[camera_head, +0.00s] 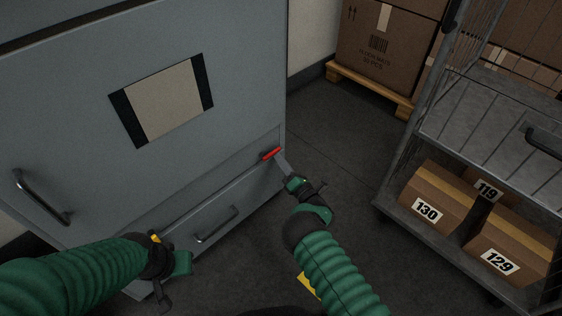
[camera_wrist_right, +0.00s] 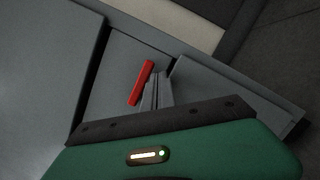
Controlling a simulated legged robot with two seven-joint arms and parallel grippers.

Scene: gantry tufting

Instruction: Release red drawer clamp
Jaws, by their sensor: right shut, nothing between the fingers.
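The red drawer clamp (camera_head: 271,153) is a small red bar on the grey cabinet's front, near its right edge, just above the lower drawer (camera_head: 205,222). In the right wrist view the red clamp (camera_wrist_right: 142,83) stands tilted, just left of my fingertips. My right gripper (camera_head: 281,160) is shut and empty, with its fingertips close beside the clamp; I cannot tell whether they touch it. The fingers also show in the right wrist view (camera_wrist_right: 157,92). My left gripper (camera_head: 162,290) hangs low at the left, in front of the cabinet; its fingers are dark and unclear.
The grey cabinet (camera_head: 60,90) has a metal handle (camera_head: 42,198) at left and a drawer handle (camera_head: 217,224) below. A wire cart (camera_head: 470,110) with numbered cardboard boxes (camera_head: 437,197) stands at right. A pallet (camera_head: 370,88) with cartons is behind.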

